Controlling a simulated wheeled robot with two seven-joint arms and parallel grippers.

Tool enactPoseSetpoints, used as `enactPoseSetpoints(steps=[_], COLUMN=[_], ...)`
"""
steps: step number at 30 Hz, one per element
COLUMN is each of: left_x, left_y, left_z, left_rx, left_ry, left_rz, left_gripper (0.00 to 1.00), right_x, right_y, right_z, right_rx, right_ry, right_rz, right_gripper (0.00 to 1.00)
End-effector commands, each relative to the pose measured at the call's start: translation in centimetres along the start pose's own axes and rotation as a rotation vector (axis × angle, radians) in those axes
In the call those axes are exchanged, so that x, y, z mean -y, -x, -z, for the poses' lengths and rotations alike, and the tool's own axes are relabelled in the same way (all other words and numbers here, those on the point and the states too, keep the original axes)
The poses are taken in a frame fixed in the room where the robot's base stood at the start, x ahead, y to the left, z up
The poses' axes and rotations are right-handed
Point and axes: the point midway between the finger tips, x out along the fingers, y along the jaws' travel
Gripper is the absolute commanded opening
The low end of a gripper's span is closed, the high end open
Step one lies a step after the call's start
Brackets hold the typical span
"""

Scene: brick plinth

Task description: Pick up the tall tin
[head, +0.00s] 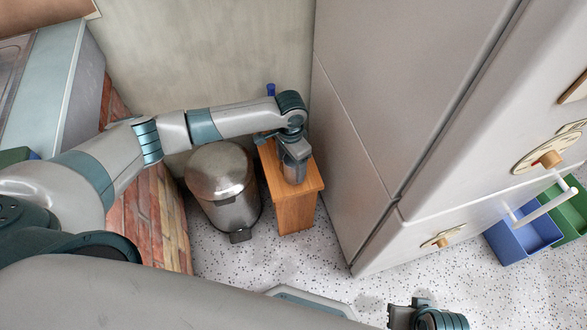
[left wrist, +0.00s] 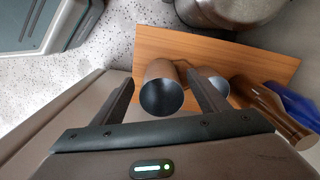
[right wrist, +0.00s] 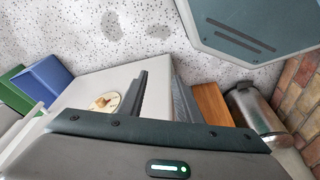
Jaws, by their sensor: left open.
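The tall tin (left wrist: 161,70) is a grey cylinder with a dark round top, on a wooden stand (left wrist: 235,62). In the left wrist view it shows between the two fingers of my left gripper (left wrist: 161,80), with a gap on each side. That gripper is open and points down over the stand. In the head view the tin (head: 293,173) shows below my left gripper (head: 293,153), partly covered by it. My right gripper (right wrist: 158,75) is open and empty, away from the stand.
A paler round tin (left wrist: 215,87) stands close by, partly behind a left finger. A brown bottle-like thing (left wrist: 262,103) and a blue object (left wrist: 292,100) are beyond it. A metal bin (head: 222,185) stands left of the stand, a large grey cabinet (head: 375,110) right.

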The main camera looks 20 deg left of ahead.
Motion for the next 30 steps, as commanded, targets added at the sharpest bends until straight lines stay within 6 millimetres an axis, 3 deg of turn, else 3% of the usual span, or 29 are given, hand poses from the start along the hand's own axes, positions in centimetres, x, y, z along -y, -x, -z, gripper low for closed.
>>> enactPoseSetpoints(steps=[12, 27, 30], left_x=[0.1, 0.1, 0.1], left_y=[-4.5, -4.7, -4.7], left_z=[0.5, 0.5, 0.5], left_rx=[0.001, 0.000, 0.000], left_ry=[0.001, 0.000, 0.000], left_rz=[0.001, 0.000, 0.000], left_gripper=[0.68, 0.68, 0.46], right_x=[1.1, 0.9, 0.9], right_y=[-0.5, -0.4, -0.4], right_z=[1.2, 1.0, 1.0], right_rx=[-0.060, -0.061, -0.060], right_ry=[0.009, 0.007, 0.007], right_rz=[0.025, 0.022, 0.021], right_gripper=[0.31, 0.31, 0.31])
